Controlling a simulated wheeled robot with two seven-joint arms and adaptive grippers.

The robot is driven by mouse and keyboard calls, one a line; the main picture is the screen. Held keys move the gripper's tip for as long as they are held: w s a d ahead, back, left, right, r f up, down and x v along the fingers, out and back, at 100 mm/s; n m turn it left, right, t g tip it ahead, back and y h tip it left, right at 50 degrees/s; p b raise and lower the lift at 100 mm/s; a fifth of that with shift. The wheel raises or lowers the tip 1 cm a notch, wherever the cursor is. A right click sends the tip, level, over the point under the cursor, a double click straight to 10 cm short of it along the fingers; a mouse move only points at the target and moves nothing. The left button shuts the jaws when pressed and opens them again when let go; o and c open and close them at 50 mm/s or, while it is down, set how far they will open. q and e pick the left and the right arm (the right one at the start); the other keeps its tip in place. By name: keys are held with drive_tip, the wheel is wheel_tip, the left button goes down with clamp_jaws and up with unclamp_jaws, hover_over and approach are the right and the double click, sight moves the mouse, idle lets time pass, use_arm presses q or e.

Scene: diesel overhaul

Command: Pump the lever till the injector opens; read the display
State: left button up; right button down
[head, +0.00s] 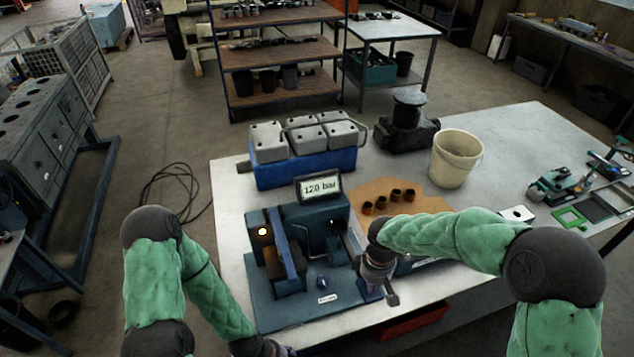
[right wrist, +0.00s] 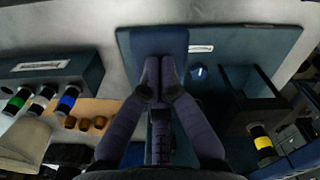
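The blue test bench (head: 290,305) stands on the near end of the table. Its display (head: 319,188) reads "120 bar". My right gripper (head: 383,285) is low at the bench's right side. In the right wrist view its fingers (right wrist: 157,88) are close together on a dark, narrow upright part, apparently the lever (right wrist: 160,135), in front of a blue block. The grip is partly hidden in the head view. My left gripper (head: 268,348) is at the bottom edge, mostly cut off. The injector is not clearly visible.
Several small brown cups (head: 381,204) sit on a tan mat right of the display. A cream bucket (head: 455,158), a black pot and a blue crate of grey blocks (head: 305,165) stand behind. Bare table lies at the back right. A red item shows under the front edge.

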wheel_tip(320, 180, up, 2)
drive_tip(key=shift+s+r+p, duration=0.1)
drive_tip(key=shift+s+p, duration=0.05)
drive_tip(key=shift+p, duration=0.4)
drive_tip(key=shift+f, duration=0.2)
drive_tip(key=shift+f+b, duration=3.4)
drive_tip(key=shift+f, duration=0.85)
drive_tip(key=shift+w+r+p, duration=0.15)
drive_tip(key=shift+r+p, duration=1.45)
drive_tip(key=shift+r, duration=0.6)
drive_tip(key=shift+w+r+p, duration=0.1)
drive_tip(key=shift+r+p, duration=1.45)
drive_tip(key=shift+r, duration=0.6)
drive_tip(key=shift+r+p, duration=1.45)
drive_tip(key=shift+r, duration=0.65)
drive_tip(key=shift+f, duration=0.1)
